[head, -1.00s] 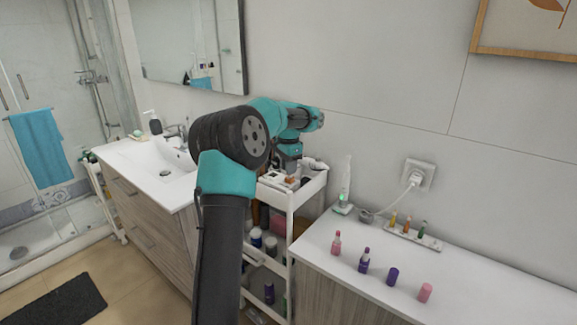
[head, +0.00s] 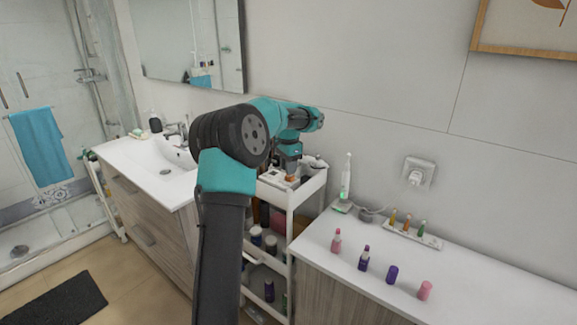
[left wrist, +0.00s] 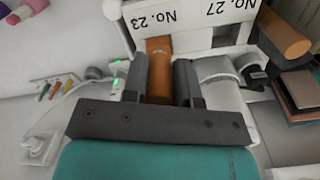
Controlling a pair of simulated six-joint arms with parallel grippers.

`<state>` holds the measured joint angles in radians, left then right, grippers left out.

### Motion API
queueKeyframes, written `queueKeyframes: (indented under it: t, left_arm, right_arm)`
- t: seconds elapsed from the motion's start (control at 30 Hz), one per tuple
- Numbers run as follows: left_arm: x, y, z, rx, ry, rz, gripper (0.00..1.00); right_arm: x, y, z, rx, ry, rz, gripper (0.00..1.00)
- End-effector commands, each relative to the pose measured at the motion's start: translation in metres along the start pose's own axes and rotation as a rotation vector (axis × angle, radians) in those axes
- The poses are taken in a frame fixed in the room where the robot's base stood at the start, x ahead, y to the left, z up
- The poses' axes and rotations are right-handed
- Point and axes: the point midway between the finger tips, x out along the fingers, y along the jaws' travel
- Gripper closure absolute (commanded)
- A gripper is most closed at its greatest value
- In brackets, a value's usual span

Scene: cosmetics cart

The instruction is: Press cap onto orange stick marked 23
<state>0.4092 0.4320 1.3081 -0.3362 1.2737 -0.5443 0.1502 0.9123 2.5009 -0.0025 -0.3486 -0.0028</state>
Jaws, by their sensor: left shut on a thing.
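My left gripper (left wrist: 160,82) is shut on an orange cylinder (left wrist: 160,62), which looks like the cap, at the white holder place marked No. 23 (left wrist: 158,17). One finger lies on each side of it. The stick under it is hidden, so I cannot tell how far the cap sits on it. A second orange cylinder (left wrist: 284,32) is to the right, near the mark No. 27 (left wrist: 225,8). In the head view my left gripper (head: 289,165) points down over the white cart's top tray (head: 310,187), small and partly hidden. My right gripper is not in view.
The counter (head: 340,262) to the right holds several small bottles, a purple cylinder (head: 392,274), a pink cylinder (head: 425,290) and a tray of small vials (head: 430,242). A white toothbrush (head: 346,180) stands near the wall. The sink (head: 160,165) is left of the cart.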

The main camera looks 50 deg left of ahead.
Motion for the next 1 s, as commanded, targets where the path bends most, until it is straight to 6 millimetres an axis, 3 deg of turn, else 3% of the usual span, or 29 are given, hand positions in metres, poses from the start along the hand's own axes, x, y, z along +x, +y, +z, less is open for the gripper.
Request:
queueKeyframes:
  t: [0.77, 0.8, 1.0]
  left_arm:
    - [0.0054, -0.0001, -0.0001, 0.000, 0.001, 0.000, 0.95]
    - [0.0054, -0.0001, -0.0001, 0.000, 0.001, 0.000, 0.71]
    - [0.0053, -0.0001, -0.0001, 0.000, 0.001, 0.000, 0.52]
  right_arm:
    - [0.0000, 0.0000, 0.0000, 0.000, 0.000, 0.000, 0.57]
    - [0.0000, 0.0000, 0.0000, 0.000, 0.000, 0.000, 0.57]
    - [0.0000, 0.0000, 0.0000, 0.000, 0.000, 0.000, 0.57]
